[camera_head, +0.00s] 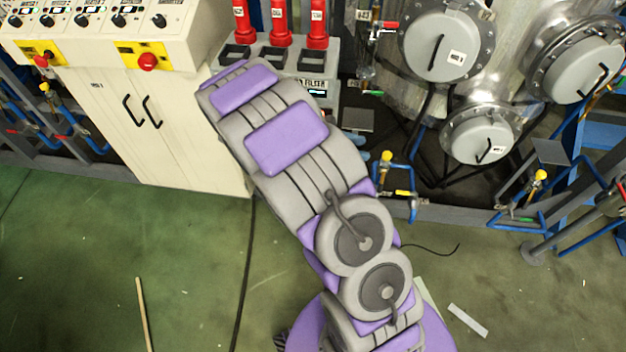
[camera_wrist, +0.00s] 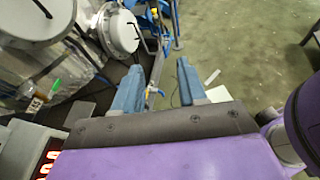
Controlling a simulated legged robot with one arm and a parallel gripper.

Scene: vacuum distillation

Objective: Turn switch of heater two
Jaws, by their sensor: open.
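The cream control panel (camera_head: 190,30) stands at the upper left of the head view. A row of black rotary switches (camera_head: 120,20) runs along its top edge. Their labels are too small to read surely, so I cannot tell which switch is heater two. My gripper (camera_wrist: 158,82) shows in the wrist view with its two blue-grey fingers apart and nothing between them. No switch shows in the wrist view.
Red emergency buttons on yellow plates (camera_head: 147,61) sit below the switches. Red-handled units (camera_head: 280,25) stand right of the panel. Steel vessels with grey round covers (camera_head: 440,45) and blue pipes (camera_head: 390,175) fill the right. The green floor (camera_head: 100,260) is mostly clear.

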